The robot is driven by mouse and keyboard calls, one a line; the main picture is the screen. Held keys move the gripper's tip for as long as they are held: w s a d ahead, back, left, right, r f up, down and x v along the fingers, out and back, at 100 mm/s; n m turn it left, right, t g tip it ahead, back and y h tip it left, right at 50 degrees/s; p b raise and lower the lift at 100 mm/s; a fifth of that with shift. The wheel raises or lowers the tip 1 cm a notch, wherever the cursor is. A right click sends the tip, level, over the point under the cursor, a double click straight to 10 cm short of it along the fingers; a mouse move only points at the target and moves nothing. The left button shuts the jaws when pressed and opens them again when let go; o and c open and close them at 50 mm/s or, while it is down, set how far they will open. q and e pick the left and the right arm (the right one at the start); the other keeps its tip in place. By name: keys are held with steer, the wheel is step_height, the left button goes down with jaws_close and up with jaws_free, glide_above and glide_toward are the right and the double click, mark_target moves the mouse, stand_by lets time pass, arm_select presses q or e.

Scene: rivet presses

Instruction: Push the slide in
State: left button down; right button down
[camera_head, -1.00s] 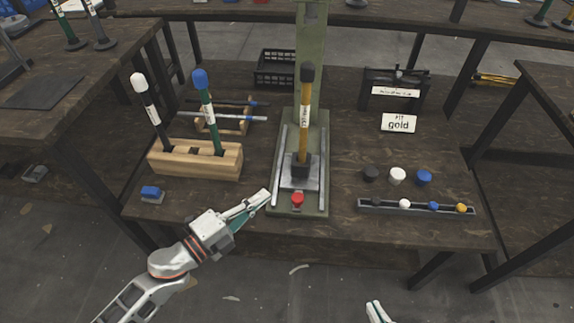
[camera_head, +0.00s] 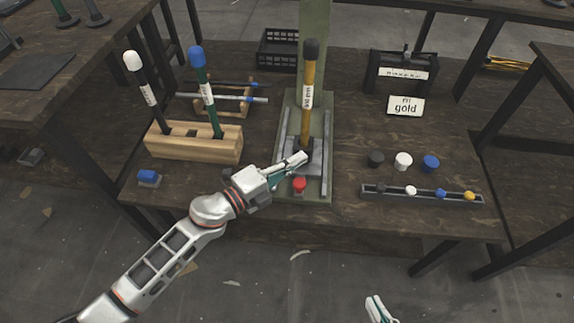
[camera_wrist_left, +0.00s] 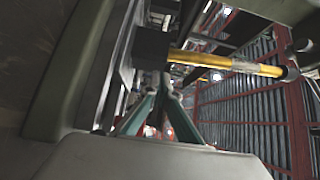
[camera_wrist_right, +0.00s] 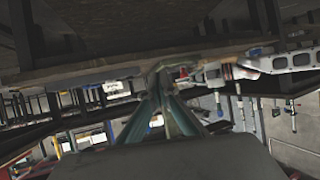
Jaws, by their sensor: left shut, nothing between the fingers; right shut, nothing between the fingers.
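The slide (camera_head: 316,163) is a grey plate between two rails on the green press base (camera_head: 318,193). A black block on it holds an upright yellow-handled tool (camera_head: 307,110) with a black knob. My left gripper (camera_head: 299,162) is shut and empty, its tips at the front part of the slide, just behind the red button (camera_head: 300,185). It hides part of the plate, so contact is unclear. The left wrist view shows its tips (camera_wrist_left: 163,88) near the dark block (camera_wrist_left: 151,48) and yellow handle (camera_wrist_left: 228,62). My right gripper (camera_head: 375,307) is shut and empty, low in front of the bench.
A wooden rack (camera_head: 190,146) with a white-topped and a blue-topped tool stands left of the press. A blue piece (camera_head: 149,177) lies at front left.

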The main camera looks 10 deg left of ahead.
mark_target(299, 149)
arm_select(q)
steer(key=shift+w+d, duration=0.1)
steer(key=shift+d, duration=0.05)
steer(key=shift+w, duration=0.1)
steer(key=w, duration=0.3)
steer(key=shift+f, duration=0.1)
steer(key=shift+w, duration=0.55)
